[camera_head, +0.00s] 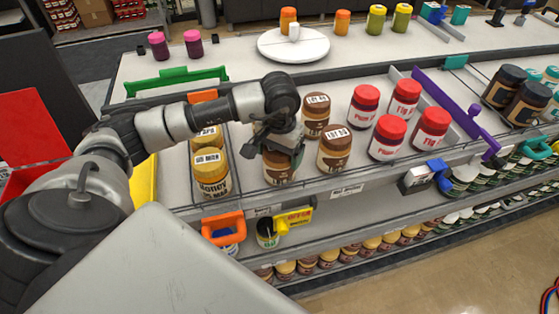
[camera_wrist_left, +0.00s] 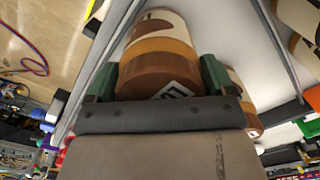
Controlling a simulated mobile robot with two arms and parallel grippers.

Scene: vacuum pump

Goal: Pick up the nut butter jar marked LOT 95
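The lot numbers are too small to read surely. My left gripper (camera_head: 284,150) is over the front left jar and hides its lid. In the left wrist view, its green fingertips (camera_wrist_left: 158,80) lie on either side of this jar (camera_wrist_left: 160,52), very close to it; contact is not clear. The tag on its lid is mostly hidden. My right gripper is not in view.
Honey jars (camera_head: 211,175) stand left of the nut butter jars. Red-lidded jars (camera_head: 389,137) stand to the right, before a purple divider (camera_head: 452,107). A round white board (camera_head: 293,46) lies behind.

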